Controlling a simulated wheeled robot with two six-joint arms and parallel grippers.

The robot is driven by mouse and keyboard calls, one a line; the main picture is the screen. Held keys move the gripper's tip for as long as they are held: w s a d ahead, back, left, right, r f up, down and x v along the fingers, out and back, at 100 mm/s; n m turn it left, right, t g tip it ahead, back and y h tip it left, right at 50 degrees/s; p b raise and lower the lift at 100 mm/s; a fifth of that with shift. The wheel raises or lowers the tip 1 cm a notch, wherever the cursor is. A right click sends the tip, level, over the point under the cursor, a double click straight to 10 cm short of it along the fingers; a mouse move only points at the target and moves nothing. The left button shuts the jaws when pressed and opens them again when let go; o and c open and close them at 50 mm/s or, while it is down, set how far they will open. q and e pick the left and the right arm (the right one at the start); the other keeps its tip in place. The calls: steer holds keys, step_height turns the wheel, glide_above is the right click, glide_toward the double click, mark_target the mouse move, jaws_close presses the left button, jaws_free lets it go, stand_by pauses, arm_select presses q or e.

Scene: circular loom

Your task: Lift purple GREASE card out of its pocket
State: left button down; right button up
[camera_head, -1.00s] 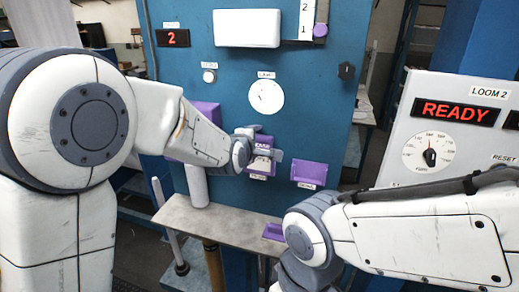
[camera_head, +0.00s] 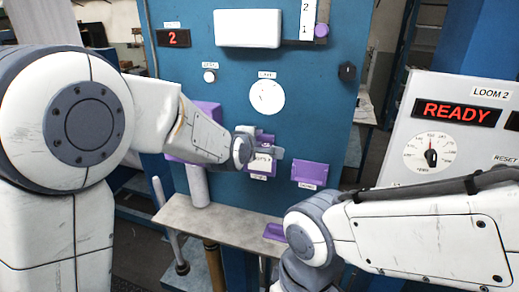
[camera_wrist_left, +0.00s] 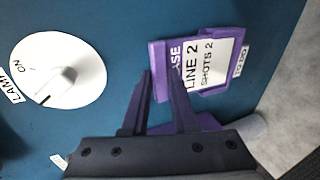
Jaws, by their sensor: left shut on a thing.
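The purple GREASE card (camera_head: 262,162) is at its pocket on the blue panel, with my left gripper (camera_head: 271,152) across its upper part. In the left wrist view the card (camera_wrist_left: 198,64) has a purple band, partly covered, reading "ASE", and a white face reading "LINE 2 SHOTS 2". The purple pocket frames it, with a "TO DO" label (camera_wrist_left: 240,62). My left fingers (camera_wrist_left: 158,80) are shut on the card's band edge. The card's lower end is still at the pocket; how deep it sits cannot be told. My right gripper is out of view.
A second purple pocket (camera_head: 310,174) is to the right on the panel and looks empty. A round white LAMP dial (camera_head: 266,97) is above. A grey shelf (camera_head: 225,222) juts out below. My right forearm crosses the lower right, before the READY console (camera_head: 450,112).

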arm_select(q)
steer(key=shift+r+p, duration=2.05)
steer(key=shift+r, duration=2)
